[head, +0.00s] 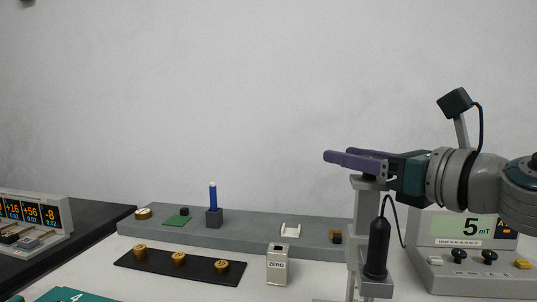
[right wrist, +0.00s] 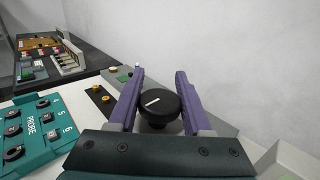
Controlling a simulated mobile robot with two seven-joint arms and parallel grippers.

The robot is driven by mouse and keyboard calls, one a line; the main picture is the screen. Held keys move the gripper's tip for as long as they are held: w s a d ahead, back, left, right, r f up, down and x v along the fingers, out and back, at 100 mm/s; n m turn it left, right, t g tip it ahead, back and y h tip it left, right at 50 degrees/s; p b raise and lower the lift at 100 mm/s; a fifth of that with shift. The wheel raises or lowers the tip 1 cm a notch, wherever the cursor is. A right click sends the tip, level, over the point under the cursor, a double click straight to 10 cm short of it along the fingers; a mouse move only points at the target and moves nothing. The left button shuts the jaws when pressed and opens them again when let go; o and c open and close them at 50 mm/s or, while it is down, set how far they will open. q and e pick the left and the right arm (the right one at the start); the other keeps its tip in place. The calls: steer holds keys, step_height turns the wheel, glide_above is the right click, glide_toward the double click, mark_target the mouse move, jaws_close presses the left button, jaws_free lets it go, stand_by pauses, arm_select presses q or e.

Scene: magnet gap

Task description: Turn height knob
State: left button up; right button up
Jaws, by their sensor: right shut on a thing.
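The height knob (right wrist: 158,103) is black and round with a white pointer line aimed up and right in the right wrist view. It sits on top of the grey stand (head: 366,208), where the fingers mostly hide it in the head view. My right gripper (head: 331,157) has purple fingers lying level, one on each side of the knob, shut on it. Its fingertips reach past the knob. A black probe (head: 377,248) with a cable is held upright low on the stand. My left gripper is not in view.
A meter (head: 458,229) reading 5 mT stands right of the stand. A white ZERO box (head: 277,267) and a black strip (head: 150,262) with brass knobs lie to the left. Behind is a long grey bar (head: 250,230) with a blue post (head: 213,195). The space above is clear.

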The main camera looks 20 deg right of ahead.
jaws_close()
steer(key=shift+r+h+p, duration=0.15)
steer(key=shift+h+p, duration=0.15)
steer(key=shift+p, duration=0.35)
steer(key=s+d+m+g+h+b, duration=0.1)
steer(key=m+g+h, duration=0.4)
steer(key=m+h, duration=0.1)
steer(key=d+m+g+h+b, duration=0.1)
steer(key=m+g+h+b, duration=0.1)
steer(key=m+g+h, duration=0.3)
steer(key=s+d+m+g+h+b, duration=0.1)
steer(key=m+g+h, duration=0.5)
steer(key=m+h, duration=0.2)
steer(key=shift+s+d+f+m+h, duration=0.15)
steer(key=shift+d+f+h, duration=0.05)
steer(key=shift+h, duration=0.4)
steer(key=shift+s+d+f+m+h, duration=0.15)
steer(key=shift+f+h, duration=0.05)
steer(key=shift+h, duration=0.4)
steer(key=shift+s+r+m+g+b, duration=0.15)
steer(key=shift+m+g+b, duration=0.15)
steer(key=shift+g+b, duration=0.35)
steer(key=shift+s+r+m+g+b, duration=0.1)
steer(key=shift+m+g+b, duration=0.25)
steer(key=shift+b, duration=0.45)
